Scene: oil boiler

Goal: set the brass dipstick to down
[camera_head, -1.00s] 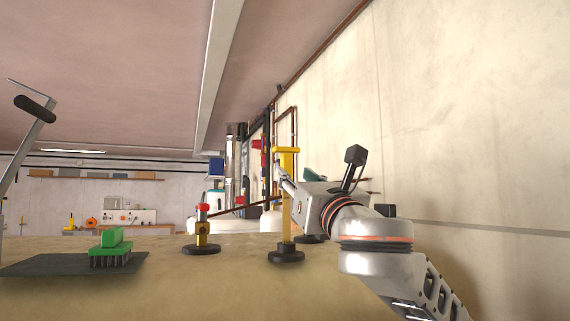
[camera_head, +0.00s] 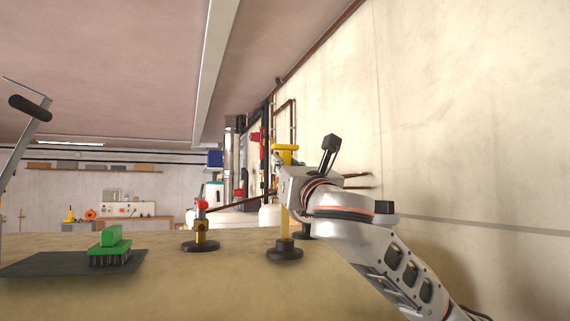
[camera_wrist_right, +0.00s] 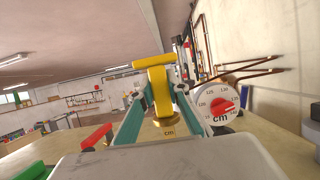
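The brass dipstick shows as an upright yellow stem with a T-shaped top (camera_head: 285,148) on a round black base (camera_head: 285,253). The stem stands well above the base. My right gripper (camera_head: 283,183) is at the upper stem, just under the top. In the wrist view its teal fingers (camera_wrist_right: 158,95) stand apart, one on each side of the stem. I cannot tell whether they touch it. My left gripper is not in view.
A brass fitting with a red top (camera_head: 201,225) stands left of the dipstick. A green brush (camera_head: 110,247) sits on a dark mat (camera_head: 45,266) at the left. A round "cm" dial (camera_wrist_right: 217,105) is close to the right finger. The wall (camera_head: 470,150) bounds the right.

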